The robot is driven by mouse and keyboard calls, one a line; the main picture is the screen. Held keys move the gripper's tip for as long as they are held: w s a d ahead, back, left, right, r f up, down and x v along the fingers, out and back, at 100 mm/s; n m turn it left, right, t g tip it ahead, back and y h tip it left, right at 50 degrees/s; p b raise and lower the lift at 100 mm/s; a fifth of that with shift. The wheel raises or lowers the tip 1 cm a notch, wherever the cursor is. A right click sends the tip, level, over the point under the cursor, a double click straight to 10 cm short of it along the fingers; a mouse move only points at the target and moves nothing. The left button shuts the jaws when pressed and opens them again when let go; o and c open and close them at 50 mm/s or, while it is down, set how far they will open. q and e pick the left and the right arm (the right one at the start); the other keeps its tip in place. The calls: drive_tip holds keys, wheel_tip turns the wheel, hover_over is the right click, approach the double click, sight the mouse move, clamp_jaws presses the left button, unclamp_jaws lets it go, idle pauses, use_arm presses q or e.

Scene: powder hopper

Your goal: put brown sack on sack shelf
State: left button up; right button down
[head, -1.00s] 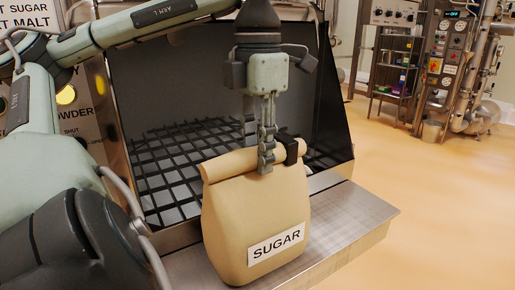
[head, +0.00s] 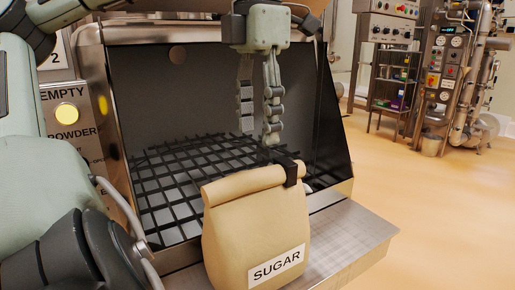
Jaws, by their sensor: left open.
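The brown sack (head: 245,225), with a rolled top and a white SUGAR label, stands upright on the metal sack shelf (head: 345,238) in front of the hopper. A black clip (head: 290,170) sits on the right part of its rolled top. My left gripper (head: 258,128) is open and empty above and behind the sack's top, its two fingers apart and clear of the sack. My right gripper does not show.
The hopper (head: 190,105) has a black grid (head: 175,185) across its opening, right behind the sack. The shelf's right part is bare. A rack (head: 393,85) and piped machinery stand at the back right, with open floor before them.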

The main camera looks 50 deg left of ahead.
use_arm(q)
drive_tip(key=shift+r, duration=1.55)
